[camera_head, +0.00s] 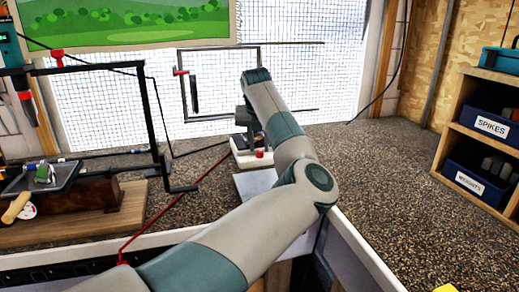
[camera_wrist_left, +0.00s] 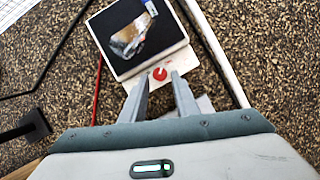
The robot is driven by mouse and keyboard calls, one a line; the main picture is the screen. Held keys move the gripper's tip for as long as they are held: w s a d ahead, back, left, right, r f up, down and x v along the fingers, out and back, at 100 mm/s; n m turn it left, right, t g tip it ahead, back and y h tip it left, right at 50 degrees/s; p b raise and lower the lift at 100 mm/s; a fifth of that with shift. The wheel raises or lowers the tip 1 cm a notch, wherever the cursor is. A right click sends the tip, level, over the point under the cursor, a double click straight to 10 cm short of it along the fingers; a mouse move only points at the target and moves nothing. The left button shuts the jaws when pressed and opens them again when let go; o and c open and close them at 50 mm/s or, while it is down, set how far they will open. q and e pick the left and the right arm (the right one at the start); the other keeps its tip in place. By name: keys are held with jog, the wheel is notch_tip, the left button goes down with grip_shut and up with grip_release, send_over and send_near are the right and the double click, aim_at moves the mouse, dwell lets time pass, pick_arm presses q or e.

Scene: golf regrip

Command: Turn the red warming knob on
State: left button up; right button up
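The red warming knob (camera_head: 259,154) is on the front of a small white device (camera_head: 240,160) on the speckled floor or bench top. In the left wrist view the knob (camera_wrist_left: 160,73) is a red disc with a pale pointer mark, on the white front strip below a dark square plate (camera_wrist_left: 150,45). My left gripper (camera_wrist_left: 159,79) is open, its two fingertips apart on either side of the knob in the picture. Whether they touch it I cannot tell. In the head view the arm partly hides the gripper (camera_head: 243,125). My right gripper is not in view.
A crumpled, shiny item (camera_wrist_left: 130,36) lies on the dark plate. A red cord (camera_head: 180,205) runs from the device toward the lower left. A black frame (camera_head: 155,120) stands at left. Wooden shelves with labelled bins (camera_head: 490,127) stand at right; the surface between is clear.

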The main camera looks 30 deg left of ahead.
pick_arm(q)
jog(key=b+v, duration=0.2)
jog(key=v, duration=1.3)
jog(key=shift+s+d, duration=0.15)
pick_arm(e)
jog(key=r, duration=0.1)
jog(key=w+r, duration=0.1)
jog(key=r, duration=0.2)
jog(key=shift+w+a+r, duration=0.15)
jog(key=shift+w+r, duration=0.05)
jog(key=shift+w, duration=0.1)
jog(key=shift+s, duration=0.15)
